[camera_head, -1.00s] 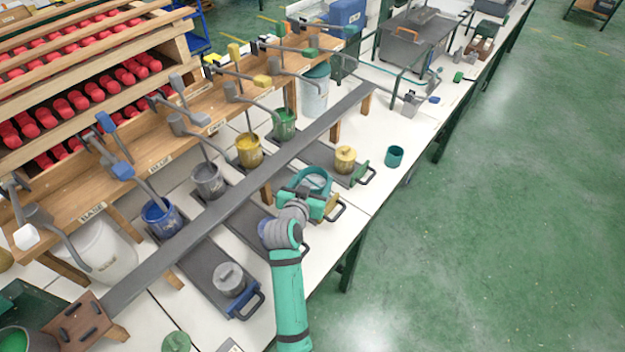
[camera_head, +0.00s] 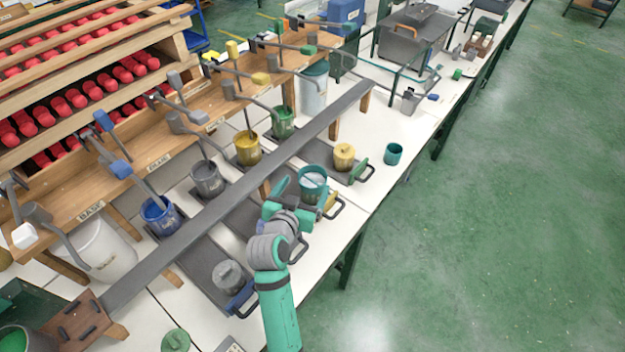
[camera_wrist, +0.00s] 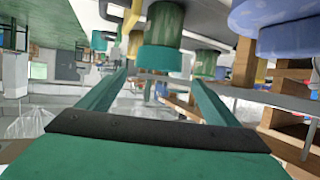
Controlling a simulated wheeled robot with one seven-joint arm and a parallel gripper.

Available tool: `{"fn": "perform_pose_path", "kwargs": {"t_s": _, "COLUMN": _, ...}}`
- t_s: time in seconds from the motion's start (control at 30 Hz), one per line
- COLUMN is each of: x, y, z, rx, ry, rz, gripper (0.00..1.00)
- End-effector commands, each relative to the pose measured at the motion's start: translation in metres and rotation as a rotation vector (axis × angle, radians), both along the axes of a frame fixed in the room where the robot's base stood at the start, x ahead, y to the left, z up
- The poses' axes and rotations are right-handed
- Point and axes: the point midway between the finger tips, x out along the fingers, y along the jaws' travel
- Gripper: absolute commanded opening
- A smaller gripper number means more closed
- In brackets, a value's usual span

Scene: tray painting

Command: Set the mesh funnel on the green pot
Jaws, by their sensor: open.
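The mesh funnel (camera_head: 313,176) is a teal ring with a pale inside. It sits on top of the green pot (camera_head: 311,196) on the tray with the yellow handle. In the wrist view, which looks upside down, the funnel's teal band (camera_wrist: 160,59) meets the streaked green pot (camera_wrist: 165,22). My gripper (camera_head: 292,197) is open and empty, at the near left of the pot. Its two teal fingers (camera_wrist: 160,76) stand apart in the wrist view, with a gap before the funnel. The contact between funnel and pot is too small to check fully.
A grey lidded pot (camera_head: 229,276) stands on the tray to the left, and a yellow lidded pot (camera_head: 344,156) on the tray to the right. A teal cup (camera_head: 394,153) stands farther right. A long grey rail (camera_head: 225,200) runs behind, before the paint pots.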

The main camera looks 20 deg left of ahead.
Motion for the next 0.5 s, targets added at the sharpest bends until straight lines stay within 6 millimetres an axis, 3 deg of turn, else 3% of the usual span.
{"fn": "perform_pose_path", "kwargs": {"t_s": 0.2, "x": -0.030, "y": -0.005, "z": 0.011, "rx": 0.001, "ry": -0.001, "rz": -0.007, "gripper": 0.84}}
{"fn": "perform_pose_path", "kwargs": {"t_s": 0.5, "x": -0.041, "y": -0.008, "z": 0.015, "rx": 0.000, "ry": 0.000, "rz": -0.011, "gripper": 0.84}}
